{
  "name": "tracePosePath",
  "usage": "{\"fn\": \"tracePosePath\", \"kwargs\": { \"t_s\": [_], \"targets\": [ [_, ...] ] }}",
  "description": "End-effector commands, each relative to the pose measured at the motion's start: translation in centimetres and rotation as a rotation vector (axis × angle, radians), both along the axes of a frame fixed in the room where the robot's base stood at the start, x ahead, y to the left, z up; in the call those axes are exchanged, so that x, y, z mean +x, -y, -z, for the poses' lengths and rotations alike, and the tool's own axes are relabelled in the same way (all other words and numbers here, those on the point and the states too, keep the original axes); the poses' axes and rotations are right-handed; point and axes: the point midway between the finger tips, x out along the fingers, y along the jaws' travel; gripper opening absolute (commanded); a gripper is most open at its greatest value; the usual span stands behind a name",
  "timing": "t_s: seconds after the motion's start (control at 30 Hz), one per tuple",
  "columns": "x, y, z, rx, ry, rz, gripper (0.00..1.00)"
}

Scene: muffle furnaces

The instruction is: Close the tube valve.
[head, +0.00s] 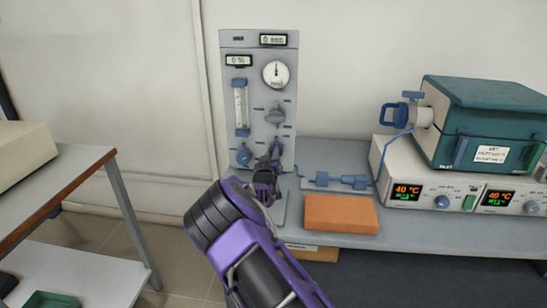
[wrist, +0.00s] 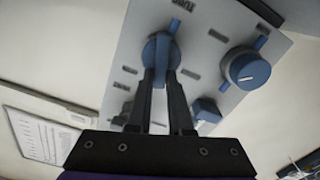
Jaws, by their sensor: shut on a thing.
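The tube valve is a blue round knob with a raised bar handle (wrist: 160,48) on the grey panel (wrist: 205,40). In the wrist view my gripper (wrist: 161,76) has its two dark fingers on either side of the bar, shut on it. The bar lines up with the fingers. In the head view my gripper (head: 271,163) is at the lower right of the upright panel (head: 256,78) and covers most of the valve (head: 277,146).
Another blue knob (wrist: 246,69) sits beside the valve in the wrist view. The panel also carries a round gauge (head: 276,74) and a flow tube (head: 241,107). An orange block (head: 341,213) and a teal furnace (head: 487,125) stand to the right on the bench.

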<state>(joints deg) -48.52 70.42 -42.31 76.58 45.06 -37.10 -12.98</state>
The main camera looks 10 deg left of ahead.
Motion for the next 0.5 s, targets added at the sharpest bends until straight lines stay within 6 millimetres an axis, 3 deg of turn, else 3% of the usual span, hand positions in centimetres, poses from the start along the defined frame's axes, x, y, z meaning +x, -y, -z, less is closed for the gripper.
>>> {"fn": "tracePosePath", "kwargs": {
  "t_s": [0.5],
  "targets": [
    [0.02, -0.74, 0.49, -0.493, -0.017, -0.001, 0.0]
  ]
}}
